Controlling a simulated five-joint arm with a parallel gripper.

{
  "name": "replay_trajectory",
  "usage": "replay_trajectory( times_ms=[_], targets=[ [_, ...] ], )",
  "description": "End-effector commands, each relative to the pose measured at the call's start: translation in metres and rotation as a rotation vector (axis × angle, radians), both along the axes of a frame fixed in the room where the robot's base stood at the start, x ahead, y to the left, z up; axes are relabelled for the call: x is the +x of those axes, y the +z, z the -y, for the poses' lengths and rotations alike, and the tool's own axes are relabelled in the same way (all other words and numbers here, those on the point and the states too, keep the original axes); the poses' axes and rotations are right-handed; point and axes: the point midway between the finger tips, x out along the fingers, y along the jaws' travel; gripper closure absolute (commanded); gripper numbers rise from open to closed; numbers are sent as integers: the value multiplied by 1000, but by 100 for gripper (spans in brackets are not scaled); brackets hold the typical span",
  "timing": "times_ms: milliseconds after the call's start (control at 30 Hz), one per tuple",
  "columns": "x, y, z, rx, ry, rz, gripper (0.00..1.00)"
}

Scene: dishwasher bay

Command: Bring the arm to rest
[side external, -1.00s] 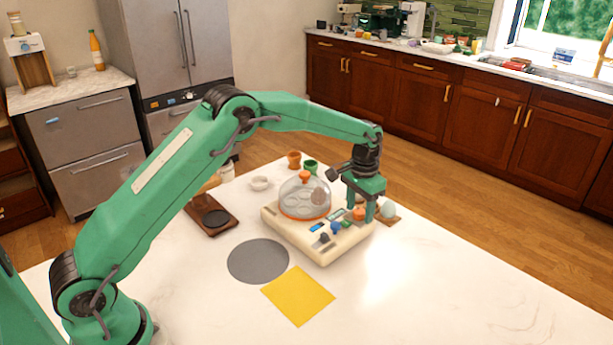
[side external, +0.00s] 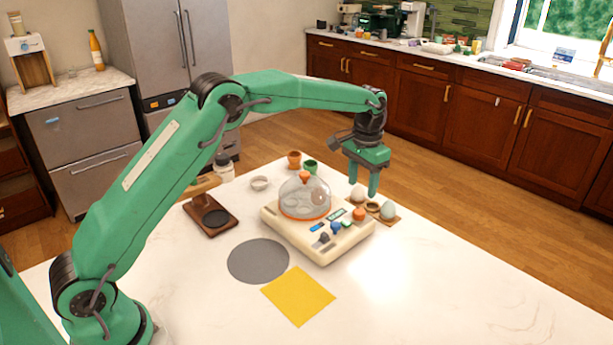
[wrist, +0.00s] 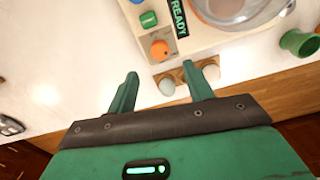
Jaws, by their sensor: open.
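My green arm reaches across the white counter. My gripper (side external: 363,191) hangs over the far right side of the cream egg cooker (side external: 350,239), above the wooden egg rack (side external: 393,219). Its two fingers point down and stand apart with nothing between them. In the wrist view, my gripper (wrist: 160,70) also shows open and empty. The egg cooker bears a clear domed lid (side external: 304,197) with an orange knob, and an orange dial (side external: 358,214). Pale eggs (side external: 388,210) sit in the rack. They also show near the fingertips in the wrist view (wrist: 167,87).
A grey round mat (side external: 258,261) and a yellow square (side external: 298,296) lie in front of the cooker. The counter's right part is clear.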

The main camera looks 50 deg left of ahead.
Motion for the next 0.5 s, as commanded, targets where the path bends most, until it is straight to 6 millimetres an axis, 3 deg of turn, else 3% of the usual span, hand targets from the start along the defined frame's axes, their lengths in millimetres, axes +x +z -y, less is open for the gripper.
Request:
replay_trajectory(
  times_ms=[333,500],
  targets=[
    [-1,2,0,0,1,3,49],
    [-8,16,-2,-1,5,19,49]
  ],
)
